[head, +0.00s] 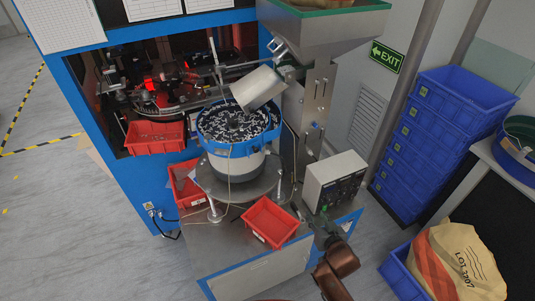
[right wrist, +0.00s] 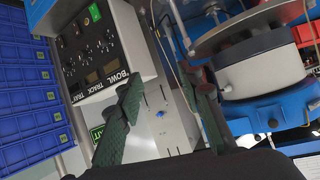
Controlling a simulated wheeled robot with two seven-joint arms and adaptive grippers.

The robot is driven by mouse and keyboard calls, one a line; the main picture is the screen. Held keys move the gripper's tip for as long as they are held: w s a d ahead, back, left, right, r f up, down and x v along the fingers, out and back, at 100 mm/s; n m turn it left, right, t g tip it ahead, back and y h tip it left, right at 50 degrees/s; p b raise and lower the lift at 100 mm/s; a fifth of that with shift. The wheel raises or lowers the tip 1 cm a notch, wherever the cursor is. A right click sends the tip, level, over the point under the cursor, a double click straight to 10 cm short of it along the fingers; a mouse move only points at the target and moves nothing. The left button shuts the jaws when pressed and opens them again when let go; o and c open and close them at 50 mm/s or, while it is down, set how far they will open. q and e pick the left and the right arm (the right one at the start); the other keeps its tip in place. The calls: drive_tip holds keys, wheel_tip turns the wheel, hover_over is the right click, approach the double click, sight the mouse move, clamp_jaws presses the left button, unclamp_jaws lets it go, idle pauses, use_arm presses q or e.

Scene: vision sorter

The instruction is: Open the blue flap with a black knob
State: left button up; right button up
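A blue-edged panel (head: 346,226), which may be the flap, shows at the right front corner of the machine's base cabinet, below the control box. I cannot make out a black knob on it. My right gripper (head: 326,230) is beside this panel, in front of the control box, and partly overlaps it in the head view. In the right wrist view my gripper's two green fingers (right wrist: 168,112) are spread apart with nothing between them. Whether they touch the panel I cannot tell. My left gripper is not in view.
The control box (head: 335,182) stands close behind my right gripper; it also shows in the right wrist view (right wrist: 100,45). A red tray (head: 270,222) is to the left. The blue bowl feeder (head: 238,148) stands behind. Stacked blue crates (head: 425,135) and a sack (head: 455,260) are at right.

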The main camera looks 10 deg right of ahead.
drive_tip(key=w+a+r+n+t+y, duration=0.1)
drive_tip(key=w+a+r+t+y, duration=0.2)
drive_tip(key=w+a+r, duration=0.55)
drive_tip(key=n+t+y, duration=0.1)
drive_tip(key=n+y, duration=0.1)
drive_tip(key=y, duration=0.2)
approach(257, 152)
drive_tip(key=x, duration=0.7)
drive_tip(key=shift+w+r, duration=0.15)
drive_tip(key=shift+w+a, duration=0.2)
drive_tip(key=shift+w, duration=0.2)
clamp_jaws()
